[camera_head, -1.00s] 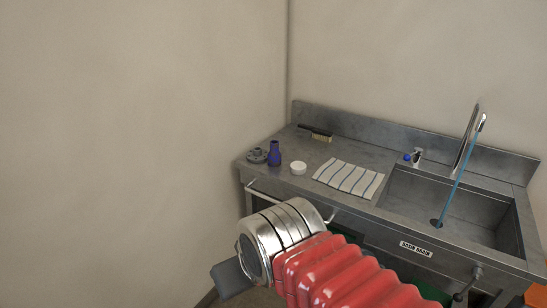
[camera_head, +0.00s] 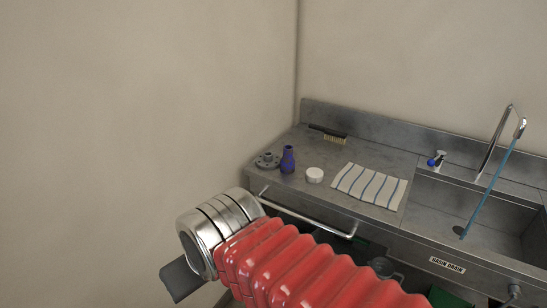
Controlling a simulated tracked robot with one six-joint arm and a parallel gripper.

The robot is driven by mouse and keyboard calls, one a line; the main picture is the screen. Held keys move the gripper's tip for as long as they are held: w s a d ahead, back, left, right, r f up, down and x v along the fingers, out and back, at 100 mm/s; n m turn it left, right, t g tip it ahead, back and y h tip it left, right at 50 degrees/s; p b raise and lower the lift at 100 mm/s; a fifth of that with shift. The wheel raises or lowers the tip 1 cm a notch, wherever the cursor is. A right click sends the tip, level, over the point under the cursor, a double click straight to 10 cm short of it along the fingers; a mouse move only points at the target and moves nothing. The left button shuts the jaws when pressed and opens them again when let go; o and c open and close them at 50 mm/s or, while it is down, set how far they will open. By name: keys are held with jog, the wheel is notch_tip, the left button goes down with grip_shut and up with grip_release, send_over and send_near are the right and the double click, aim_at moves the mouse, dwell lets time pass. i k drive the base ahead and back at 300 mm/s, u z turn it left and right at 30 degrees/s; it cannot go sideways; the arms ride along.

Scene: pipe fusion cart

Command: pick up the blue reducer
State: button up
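The blue reducer (camera_head: 288,160) stands upright on the left part of the steel counter, narrow end up. It is beside a grey flanged fitting (camera_head: 267,161) on its left and a white round tub (camera_head: 315,175) on its right. My arm, with a red ribbed sleeve and metal rings, reaches up from the bottom of the view. Its dark grey end part (camera_head: 181,280) is at the lower left, in front of the counter and well apart from the reducer. The fingertips cannot be made out.
A striped cloth (camera_head: 368,186) lies on the counter, with a brush (camera_head: 329,134) behind it. A sink basin (camera_head: 484,215) with a tall tap and blue hose is at the right. A rail (camera_head: 308,219) runs along the counter front. Walls close in the left and back.

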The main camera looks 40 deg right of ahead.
aim_at(287, 162)
jog(key=z, duration=0.2)
jog(key=i, duration=0.95)
jog(key=z, duration=0.6)
